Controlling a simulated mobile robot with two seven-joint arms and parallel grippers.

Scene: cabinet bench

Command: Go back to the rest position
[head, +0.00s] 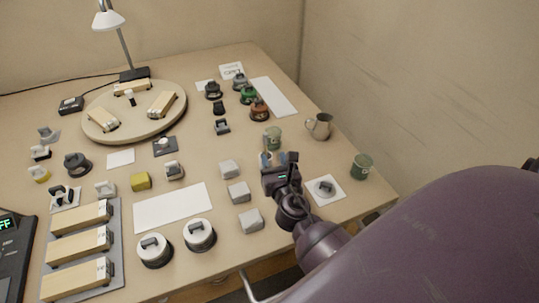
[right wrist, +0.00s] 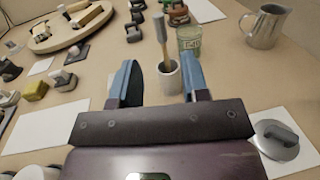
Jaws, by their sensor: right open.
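My right gripper (head: 278,160) is over the right part of the bench in the head view, its arm coming in from the lower right. In the right wrist view its two blue fingers (right wrist: 160,83) are apart with nothing held between them. Beyond and between the fingertips stands a small white cup (right wrist: 168,78) with a wooden-handled tool (right wrist: 161,32) upright in it. I cannot tell whether a finger touches the cup. A green tin (head: 272,138) stands just behind the gripper. My left gripper is not in view.
A metal pitcher (head: 320,126) and another green tin (head: 361,167) stand to the right. Grey blocks (head: 238,192) and round white-topped pieces (head: 200,235) are left of my arm. A round wooden board (head: 167,126) and a lamp (head: 108,20) are at the back left. A wall bounds the right side.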

